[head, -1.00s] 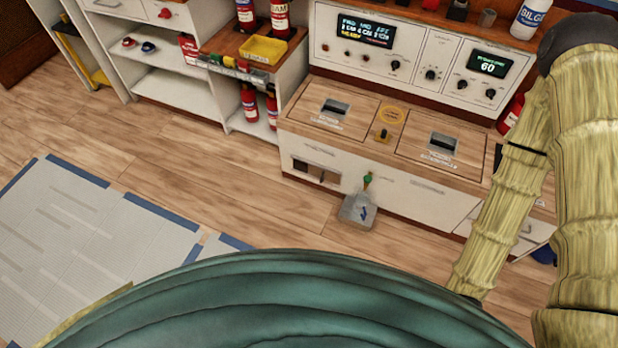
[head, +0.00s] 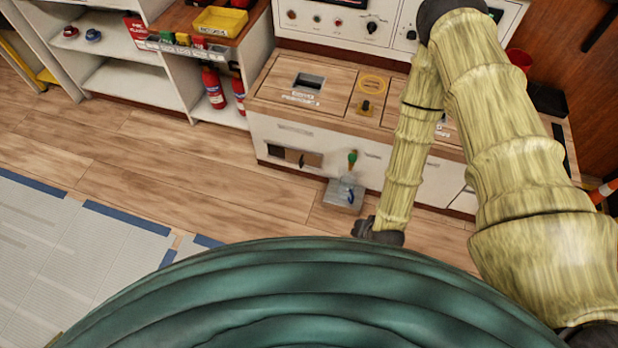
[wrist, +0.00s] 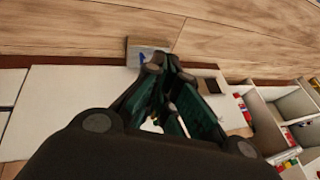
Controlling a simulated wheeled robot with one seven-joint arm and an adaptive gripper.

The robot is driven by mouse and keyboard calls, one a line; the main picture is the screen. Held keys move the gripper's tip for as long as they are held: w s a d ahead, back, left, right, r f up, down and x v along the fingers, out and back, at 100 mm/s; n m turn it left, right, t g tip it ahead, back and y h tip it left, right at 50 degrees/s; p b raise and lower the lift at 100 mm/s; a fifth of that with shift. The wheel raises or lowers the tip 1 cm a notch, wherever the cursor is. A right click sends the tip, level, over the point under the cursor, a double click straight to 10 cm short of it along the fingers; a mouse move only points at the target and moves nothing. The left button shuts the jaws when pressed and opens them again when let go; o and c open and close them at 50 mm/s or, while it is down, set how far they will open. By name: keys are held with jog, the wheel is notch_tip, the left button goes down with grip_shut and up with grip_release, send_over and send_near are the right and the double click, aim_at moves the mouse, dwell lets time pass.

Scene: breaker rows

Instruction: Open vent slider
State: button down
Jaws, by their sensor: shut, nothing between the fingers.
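The vent slider (head: 295,157) is a small dark slot with a brown panel, low on the white cabinet front in the head view. The slot (wrist: 207,86) also shows in the wrist view, on the white front to the right of my fingertips. How far it is open is too small to tell. My gripper (wrist: 167,62) is shut and empty, with its dark green fingers together. The fingertips appear in front of the cabinet, beside the slot in the picture; contact cannot be told.
A grey drain box (head: 344,195) with a green-topped handle stands at the cabinet foot, right of the slot; it also shows in the wrist view (wrist: 148,50). Shelves with red extinguishers (head: 214,88) stand to the left.

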jog(key=w+a+f+m+t+y+b, duration=0.1)
jog(key=w+a+f+m+t+b, duration=0.2)
jog(key=w+f+b, duration=0.4)
jog(key=w+a+f+m+t+b, duration=0.2)
jog(key=w+a+f+t+b, duration=0.15)
jog(key=w+f+b, duration=0.35)
jog(key=m+t+b, duration=0.6)
jog(key=m+b, duration=0.1)
jog(key=b, duration=1.1)
send_near(308, 160)
jog(key=w+d, duration=0.2)
jog(key=w, duration=0.1)
jog(key=w+d, duration=0.1)
jog(key=shift+w+f, duration=0.25)
jog(key=shift+w, duration=0.05)
jog(key=shift+w+a+b, duration=0.1)
jog(key=shift+a+b, duration=0.5)
jog(key=shift+a, duration=0.5)
jog(key=shift+w+a+r+b, duration=0.15)
jog(key=shift+a+b, duration=0.2)
jog(key=shift+a, duration=0.45)
